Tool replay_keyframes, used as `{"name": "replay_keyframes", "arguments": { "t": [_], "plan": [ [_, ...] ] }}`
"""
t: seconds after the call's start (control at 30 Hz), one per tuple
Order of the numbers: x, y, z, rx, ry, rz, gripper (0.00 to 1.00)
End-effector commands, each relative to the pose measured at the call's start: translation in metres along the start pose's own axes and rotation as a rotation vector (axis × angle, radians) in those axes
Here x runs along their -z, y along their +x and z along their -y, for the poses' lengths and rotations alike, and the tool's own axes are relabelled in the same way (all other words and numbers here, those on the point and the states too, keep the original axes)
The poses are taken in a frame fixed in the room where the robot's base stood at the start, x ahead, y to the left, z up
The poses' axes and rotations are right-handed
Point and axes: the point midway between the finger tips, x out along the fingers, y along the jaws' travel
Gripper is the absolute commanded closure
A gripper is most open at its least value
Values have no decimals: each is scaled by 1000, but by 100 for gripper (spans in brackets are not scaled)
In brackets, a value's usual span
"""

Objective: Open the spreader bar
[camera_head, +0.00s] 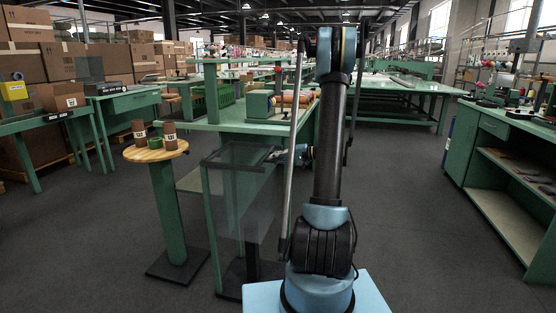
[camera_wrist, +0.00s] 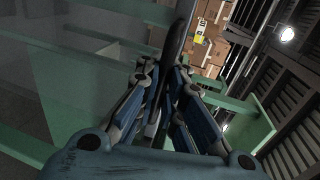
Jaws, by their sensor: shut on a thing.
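A dark bar, apparently the spreader bar (camera_wrist: 179,38), runs between the fingers of my gripper (camera_wrist: 174,82) in the wrist view. The blue-and-grey fingers are closed on it from both sides. In the head view my gripper (camera_head: 279,156) is at the right end of a dark frame (camera_head: 236,167) on a green stand. A see-through grey sheet (camera_head: 238,205) hangs below this frame. My arm column stands just right of it. The exact grip point is too small to make out in the head view.
A small round wooden table (camera_head: 156,154) with brown spools (camera_head: 170,136) stands left of the frame. A green workbench (camera_head: 245,116) is behind it. A green cabinet (camera_head: 500,150) stands at the right. Dark floor (camera_head: 410,200) is clear between my arm and the cabinet.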

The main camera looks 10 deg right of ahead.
Motion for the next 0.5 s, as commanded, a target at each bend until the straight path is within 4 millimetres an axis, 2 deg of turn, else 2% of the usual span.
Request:
{"name": "replay_keyframes", "arguments": {
  "t": [0.5],
  "plan": [
    [-2, 7, 2, 1, -3, 10, 100]
  ]
}}
